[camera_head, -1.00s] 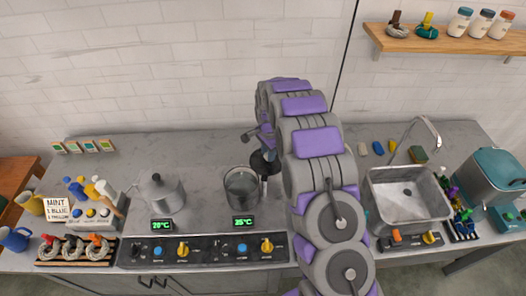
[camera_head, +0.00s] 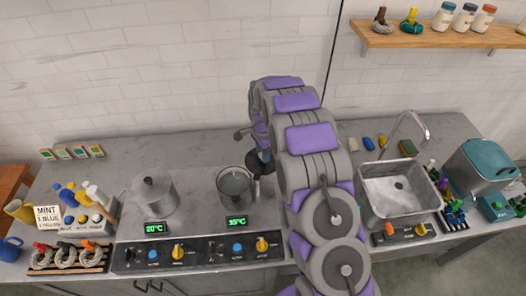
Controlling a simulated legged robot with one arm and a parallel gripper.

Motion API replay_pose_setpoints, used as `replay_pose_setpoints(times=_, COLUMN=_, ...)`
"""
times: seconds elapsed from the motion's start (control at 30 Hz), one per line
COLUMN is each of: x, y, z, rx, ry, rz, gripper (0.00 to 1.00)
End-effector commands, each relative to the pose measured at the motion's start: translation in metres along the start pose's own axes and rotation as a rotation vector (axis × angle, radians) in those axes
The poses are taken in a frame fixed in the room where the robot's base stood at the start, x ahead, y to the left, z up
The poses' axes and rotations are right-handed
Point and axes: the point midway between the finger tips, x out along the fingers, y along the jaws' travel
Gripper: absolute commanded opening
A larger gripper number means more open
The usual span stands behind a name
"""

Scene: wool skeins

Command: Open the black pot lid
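A grey metal pot (camera_head: 152,192) with its grey lid on stands on the left burner, above a green "20°C" display. A second, open grey pot (camera_head: 236,184) stands on the right burner, by a green display that seems to read "35°C". A dark round disc (camera_head: 261,162), which looks like a black lid, is level at the end of my arm, just right of and above the open pot's rim. My gripper (camera_head: 258,140) is at this disc, partly hidden by my purple and grey arm. I cannot see its fingers clearly or whether they grip the disc.
A sink (camera_head: 398,190) lies right of my arm, with a teal-lidded container (camera_head: 482,170) beyond it. Bottles and a "MINT" card (camera_head: 47,216) stand at the left. Skeins (camera_head: 70,257) lie on a front-left rack. A wall shelf (camera_head: 440,38) is upper right.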

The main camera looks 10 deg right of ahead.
Motion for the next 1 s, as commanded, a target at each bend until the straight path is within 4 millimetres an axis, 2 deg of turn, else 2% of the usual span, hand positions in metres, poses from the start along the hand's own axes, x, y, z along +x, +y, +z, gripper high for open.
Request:
replay_pose_setpoints(times=0.03, x=0.0, y=0.0, z=0.0, rx=0.0, ry=0.0, rz=0.0, gripper=0.44)
replay_pose_setpoints(times=0.17, x=0.001, y=-0.002, z=-0.001, rx=0.0, ry=0.0, rz=0.0, gripper=0.57)
replay_pose_setpoints(times=0.4, x=0.001, y=-0.002, z=-0.002, rx=0.0, ry=0.001, rz=-0.001, gripper=0.57)
replay_pose_setpoints(times=0.53, x=-0.008, y=-0.003, z=-0.002, rx=0.0, ry=0.002, rz=-0.004, gripper=0.57)
replay_pose_setpoints(times=0.67, x=-0.028, y=-0.003, z=-0.002, rx=0.0, ry=0.002, rz=-0.002, gripper=0.57)
replay_pose_setpoints(times=1.0, x=-0.105, y=-0.005, z=-0.001, rx=0.0, ry=0.003, rz=-0.005, gripper=0.57)
